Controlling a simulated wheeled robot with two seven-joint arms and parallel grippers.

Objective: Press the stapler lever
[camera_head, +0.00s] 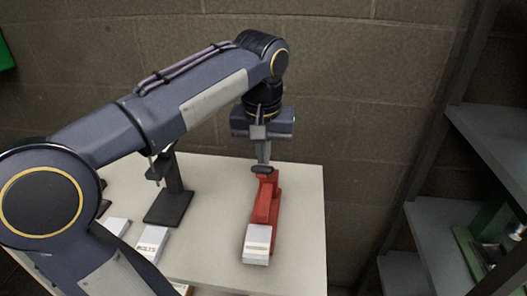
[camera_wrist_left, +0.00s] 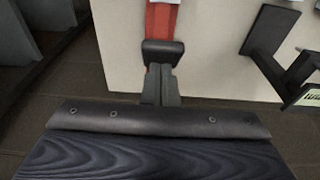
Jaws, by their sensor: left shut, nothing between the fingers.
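A red stapler (camera_head: 265,203) stands on the pale table, its long body running from the back toward the front right part of the tabletop. A white block (camera_head: 257,244) sits at its front end. A dark lever pad (camera_head: 264,169) is at its back end. My left gripper (camera_head: 263,163) points down over that end, shut and empty, its tips at or just above the pad; contact is hard to tell. The left wrist view shows the red body (camera_wrist_left: 161,22), the dark pad (camera_wrist_left: 163,47) and my shut fingers (camera_wrist_left: 161,72). My right gripper is not in view.
The pale table (camera_head: 305,210) has free room right of the stapler. A black stand (camera_head: 170,205) and white boxes (camera_head: 151,242) stand to the left. A grey shelf (camera_head: 440,235) with a green item (camera_head: 478,250) is at the right. A block wall is behind.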

